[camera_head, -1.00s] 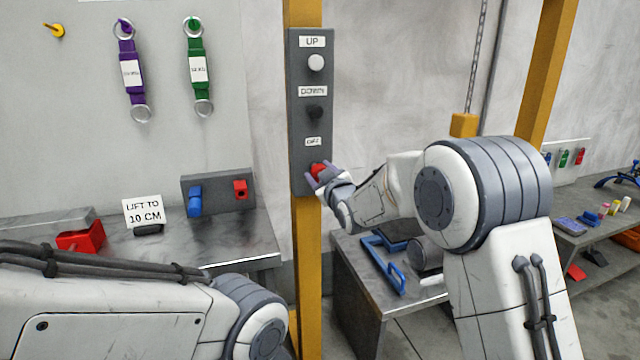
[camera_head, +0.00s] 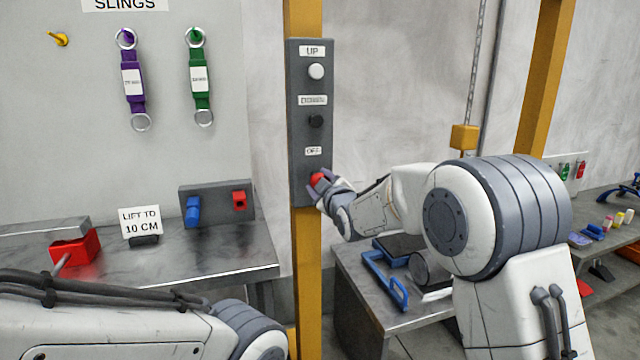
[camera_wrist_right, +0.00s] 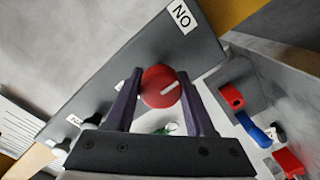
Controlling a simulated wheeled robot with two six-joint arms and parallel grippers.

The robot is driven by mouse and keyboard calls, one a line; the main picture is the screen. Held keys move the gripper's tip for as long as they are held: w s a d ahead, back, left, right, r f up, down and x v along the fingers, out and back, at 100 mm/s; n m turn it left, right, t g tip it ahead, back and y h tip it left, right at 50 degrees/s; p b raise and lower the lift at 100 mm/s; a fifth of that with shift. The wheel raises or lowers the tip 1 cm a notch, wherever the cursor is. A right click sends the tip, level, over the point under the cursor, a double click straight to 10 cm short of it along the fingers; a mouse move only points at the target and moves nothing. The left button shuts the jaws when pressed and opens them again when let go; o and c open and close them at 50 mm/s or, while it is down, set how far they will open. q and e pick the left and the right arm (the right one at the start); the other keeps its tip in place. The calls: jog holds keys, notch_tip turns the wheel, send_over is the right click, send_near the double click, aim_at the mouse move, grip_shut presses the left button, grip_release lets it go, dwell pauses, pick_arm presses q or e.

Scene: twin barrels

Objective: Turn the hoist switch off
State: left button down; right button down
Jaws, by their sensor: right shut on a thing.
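The hoist switch is a red round knob (camera_head: 317,180) low on a grey control panel (camera_head: 297,130) fixed to a yellow post. A label (camera_head: 313,151) above it reads OFF. My right gripper (camera_head: 320,190) is at the knob. Its two dark fingers (camera_wrist_right: 161,95) stand on either side of the knob, shut on it. My left arm shows at lower left, its gripper out of view.
A white UP button (camera_head: 316,71) and a black DOWN button (camera_head: 316,121) sit higher on the panel. A steel bench (camera_head: 190,258) on the left holds a red block (camera_head: 75,247) and a LIFT TO 10 CM sign (camera_head: 140,222). A lower table stands at right.

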jog(key=shift+c, duration=1.3)
grip_release()
jog(key=v, duration=1)
jog(key=shift+s+b, duration=0.25)
jog(key=shift+b, duration=0.2)
jog(key=s+a+f+m+g+h, duration=0.1)
jog(key=s+a+f+m+g, duration=0.1)
jog(key=s+f+g, duration=0.6)
jog(key=s+a+f+m+g, duration=0.1)
jog(key=s+a+f, duration=0.1)
jog(key=s+f, duration=0.65)
jog(key=s+d+f+m+g+h, duration=0.1)
jog(key=s+d+g+h, duration=0.2)
jog(key=s, duration=0.9)
jog(key=s+d+f+m+g, duration=0.1)
jog(key=s+d+f+g, duration=0.3)
jog(key=s, duration=0.7)
notch_tip(320, 180, up, 23)
jog(key=a+p, duration=0.1)
jog(key=p, duration=1.9)
jog(key=shift+s+f+m+g, duration=0.2)
jog(key=shift+m+g, duration=0.1)
